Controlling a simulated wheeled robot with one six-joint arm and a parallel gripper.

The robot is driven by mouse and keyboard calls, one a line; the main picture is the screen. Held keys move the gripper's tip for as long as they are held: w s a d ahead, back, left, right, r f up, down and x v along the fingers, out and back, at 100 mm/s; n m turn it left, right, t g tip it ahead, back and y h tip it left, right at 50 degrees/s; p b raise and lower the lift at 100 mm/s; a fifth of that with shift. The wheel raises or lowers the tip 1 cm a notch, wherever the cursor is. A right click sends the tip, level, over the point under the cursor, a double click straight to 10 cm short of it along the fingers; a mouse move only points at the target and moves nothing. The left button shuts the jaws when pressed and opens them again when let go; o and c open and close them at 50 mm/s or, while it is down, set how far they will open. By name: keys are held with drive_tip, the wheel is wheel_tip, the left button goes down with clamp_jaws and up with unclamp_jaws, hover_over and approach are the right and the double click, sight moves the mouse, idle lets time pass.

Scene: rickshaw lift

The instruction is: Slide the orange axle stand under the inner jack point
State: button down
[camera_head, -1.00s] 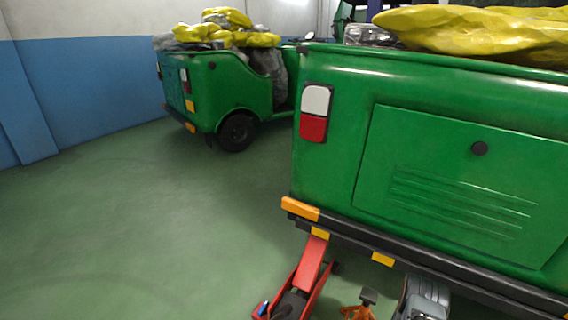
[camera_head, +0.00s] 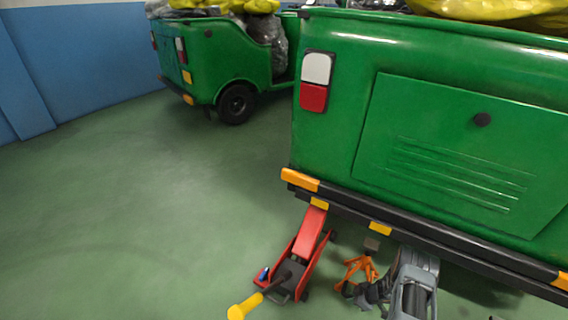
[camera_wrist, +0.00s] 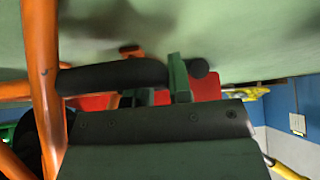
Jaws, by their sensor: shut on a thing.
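The orange axle stand (camera_head: 358,271) stands on the floor at the green rickshaw's rear, right of the red jack. Its dark saddle (camera_head: 371,244) shows just below the yellow mark of the inner jack point (camera_head: 380,229), apart from it in the picture. Whether it is squarely beneath cannot be told. My gripper (camera_head: 373,292) is shut on the stand from the near right side; my wrist partly hides the stand. In the wrist view, the stand's orange legs (camera_wrist: 42,80) fill the left side, and a dark bar crosses by my fingers.
The red jack (camera_head: 308,240) stands close left under the outer yellow mark (camera_head: 319,203), its yellow-ended handle (camera_head: 245,306) sticking out toward me. The black bumper (camera_head: 440,252) hangs low above my arm. Open green floor lies left; another rickshaw (camera_head: 225,75) stands behind.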

drive_tip(key=shift+w+d+r, duration=0.1)
drive_tip(key=shift+w+d, duration=0.65)
drive_tip(key=shift+w, duration=0.65)
drive_tip(key=shift+w+d, duration=0.8)
drive_tip(key=shift+w, duration=0.6)
drive_tip(key=shift+w+d+r, duration=0.1)
drive_tip(key=shift+w+d, duration=0.65)
drive_tip(key=shift+w, duration=0.65)
drive_tip(key=c, duration=1.4)
unclamp_jaws()
drive_tip(key=o, duration=0.5)
drive_tip(key=shift+f, duration=0.15)
drive_tip(key=shift+s, duration=0.1)
drive_tip(key=shift+p+v, duration=1.75)
drive_tip(key=shift+v, duration=2.5)
drive_tip(key=shift+f, duration=0.1)
